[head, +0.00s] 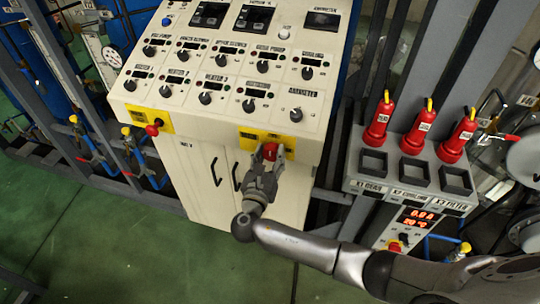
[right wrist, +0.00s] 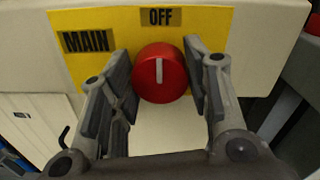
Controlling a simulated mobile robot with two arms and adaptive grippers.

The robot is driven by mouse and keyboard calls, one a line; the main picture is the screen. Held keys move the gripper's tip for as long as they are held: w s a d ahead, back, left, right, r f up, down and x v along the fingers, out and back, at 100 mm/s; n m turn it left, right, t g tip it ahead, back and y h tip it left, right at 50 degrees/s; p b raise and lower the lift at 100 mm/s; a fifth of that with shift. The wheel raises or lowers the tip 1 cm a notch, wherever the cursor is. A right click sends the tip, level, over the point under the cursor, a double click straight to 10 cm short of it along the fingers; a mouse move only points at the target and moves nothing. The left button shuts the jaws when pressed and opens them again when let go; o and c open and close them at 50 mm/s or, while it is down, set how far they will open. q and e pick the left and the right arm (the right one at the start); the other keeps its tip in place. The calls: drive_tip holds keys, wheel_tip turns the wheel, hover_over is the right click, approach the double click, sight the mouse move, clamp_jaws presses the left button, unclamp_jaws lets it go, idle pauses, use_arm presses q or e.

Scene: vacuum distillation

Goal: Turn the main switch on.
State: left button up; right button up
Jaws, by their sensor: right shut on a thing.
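The main switch is a round red knob (head: 270,151) on a yellow plate at the lower front edge of the cream control panel (head: 225,122). In the right wrist view the knob (right wrist: 160,73) has a white line standing upright, pointing to the OFF label (right wrist: 157,17). The MAIN label (right wrist: 86,41) is left of it on the yellow plate (right wrist: 213,19). My right gripper (head: 267,157) is shut on the knob, with one finger on each side of it. The other end of the switch's range is not readable. My left gripper is not in view.
Another red knob (head: 152,130) sits on a yellow plate at the panel's left. Black dials (head: 205,98) cover the panel top. At right, red handles (head: 379,122) stand over a grey box (head: 390,190). Green floor (head: 100,245) lies open at lower left.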

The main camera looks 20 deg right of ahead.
drive_tip(key=shift+c, duration=0.7)
drive_tip(key=shift+f, duration=0.1)
drive_tip(key=m+b, duration=0.2)
drive_tip(key=shift+f+m, duration=0.15)
drive_tip(key=shift+m, duration=0.25)
drive_tip(key=m+b, duration=0.2)
drive_tip(key=shift+m, duration=0.4)
drive_tip(key=m+b, duration=1)
drive_tip(key=shift+s+d+f, duration=0.1)
drive_tip(key=shift+f, duration=0.1)
drive_tip(key=shift+r+m+h+b, duration=0.15)
drive_tip(key=shift+m+h+b, duration=0.15)
drive_tip(key=shift+m+b, duration=1.3)
